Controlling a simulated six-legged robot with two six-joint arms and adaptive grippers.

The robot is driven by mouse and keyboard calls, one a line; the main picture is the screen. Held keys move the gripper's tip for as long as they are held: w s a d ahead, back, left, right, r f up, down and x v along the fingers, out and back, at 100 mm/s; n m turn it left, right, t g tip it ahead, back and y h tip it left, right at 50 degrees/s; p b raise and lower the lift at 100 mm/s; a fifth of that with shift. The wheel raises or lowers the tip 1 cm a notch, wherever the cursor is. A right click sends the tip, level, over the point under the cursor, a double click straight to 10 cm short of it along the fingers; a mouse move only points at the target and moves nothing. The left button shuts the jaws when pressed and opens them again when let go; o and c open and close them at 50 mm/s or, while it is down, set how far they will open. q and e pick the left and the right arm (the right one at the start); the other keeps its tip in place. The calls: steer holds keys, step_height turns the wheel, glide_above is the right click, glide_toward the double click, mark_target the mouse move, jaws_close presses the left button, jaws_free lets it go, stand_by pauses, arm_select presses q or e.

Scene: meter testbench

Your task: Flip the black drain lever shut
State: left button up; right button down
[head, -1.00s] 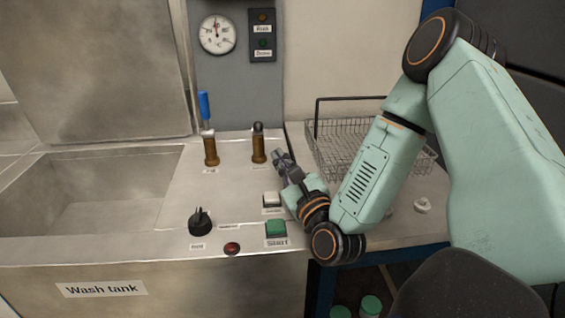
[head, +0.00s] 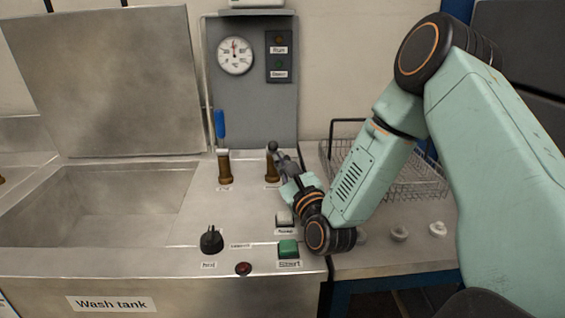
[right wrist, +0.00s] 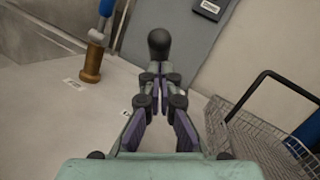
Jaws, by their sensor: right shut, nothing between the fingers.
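The black drain lever (head: 272,147) stands upright on a brass valve body (head: 271,170) on the tank's right deck. In the right wrist view its dark rounded knob (right wrist: 159,43) shows straight ahead of the fingertips. My right gripper (head: 283,157) is shut and empty, with its tips at or very near the lever, on its right side in the head view. It also shows in the right wrist view (right wrist: 160,80), where the fingers hide the valve body. I cannot tell whether the tips touch the lever. My left gripper is not in view.
A blue-handled valve (head: 221,130) stands left of the drain lever. A black knob (head: 211,240), a red button (head: 243,269) and a green start button (head: 288,249) are near the front edge. The wash tank (head: 60,215) is open at left; a wire basket (head: 405,180) stands right.

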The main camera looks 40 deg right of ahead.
steer(key=w+d+r+m+g+y+p, duration=0.2)
steer(key=w+r+g+p, duration=0.4)
steer(key=p, duration=0.8)
step_height(320, 180, up, 2)
steer(key=d+g+y, duration=0.1)
steer(key=g, duration=0.2)
steer(key=shift+d+r+m+g+p, duration=0.2)
steer(key=shift+d+m+g+p, duration=0.1)
steer(key=shift+m+g+p, duration=0.1)
steer(key=shift+w+d, duration=0.1)
steer(key=shift+w, duration=0.05)
steer(key=shift+w+d+r, duration=0.1)
steer(key=shift+r, duration=0.15)
stand_by(0.4)
steer(key=shift+r, duration=0.15)
